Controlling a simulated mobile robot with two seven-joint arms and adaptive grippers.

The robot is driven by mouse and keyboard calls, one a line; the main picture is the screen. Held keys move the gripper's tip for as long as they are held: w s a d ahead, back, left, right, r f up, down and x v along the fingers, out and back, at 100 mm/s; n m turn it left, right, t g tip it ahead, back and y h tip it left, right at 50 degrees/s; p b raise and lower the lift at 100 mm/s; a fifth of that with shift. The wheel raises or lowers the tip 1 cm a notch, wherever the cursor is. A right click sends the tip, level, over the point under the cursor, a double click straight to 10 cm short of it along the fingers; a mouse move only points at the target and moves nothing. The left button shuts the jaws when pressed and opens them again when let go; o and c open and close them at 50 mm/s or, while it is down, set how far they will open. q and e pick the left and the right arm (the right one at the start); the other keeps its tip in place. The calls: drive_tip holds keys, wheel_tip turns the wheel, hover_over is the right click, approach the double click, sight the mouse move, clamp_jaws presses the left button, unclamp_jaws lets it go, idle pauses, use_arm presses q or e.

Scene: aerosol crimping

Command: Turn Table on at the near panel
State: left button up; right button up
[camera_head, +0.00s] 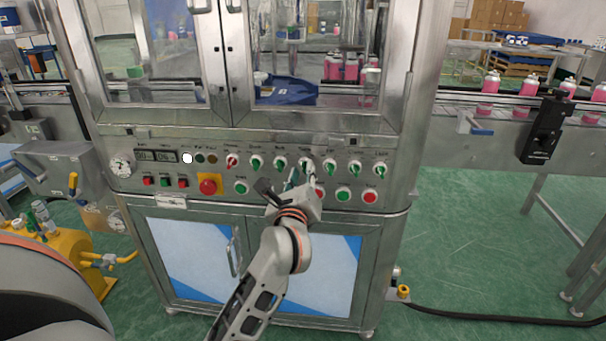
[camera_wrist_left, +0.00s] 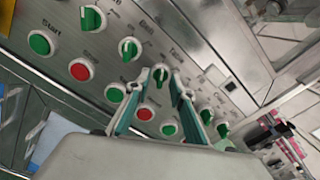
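The near panel (camera_head: 140,188) is a steel control face with a row of selector knobs above a row of buttons. The Table knob (camera_wrist_left: 161,76) is a green selector under a "Table" label in the left wrist view; in the head view the knob (camera_head: 305,164) is right above my fingers. My left gripper (camera_wrist_left: 160,84) is open. Its two teal fingers stand on either side of the Table knob; I cannot tell whether they touch it. In the head view my left gripper (camera_head: 301,176) reaches up to the panel and partly covers the buttons below. My right gripper is not in view.
The Belt knob (camera_wrist_left: 130,48) is close beside the Table knob. A red emergency button (camera_head: 208,185) on a yellow plate is to the left. Red and green buttons (camera_head: 343,194) lie just below. A conveyor (camera_head: 460,145) with pink bottles runs at the right.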

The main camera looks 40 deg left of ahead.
use_arm(q)
clamp_jaws()
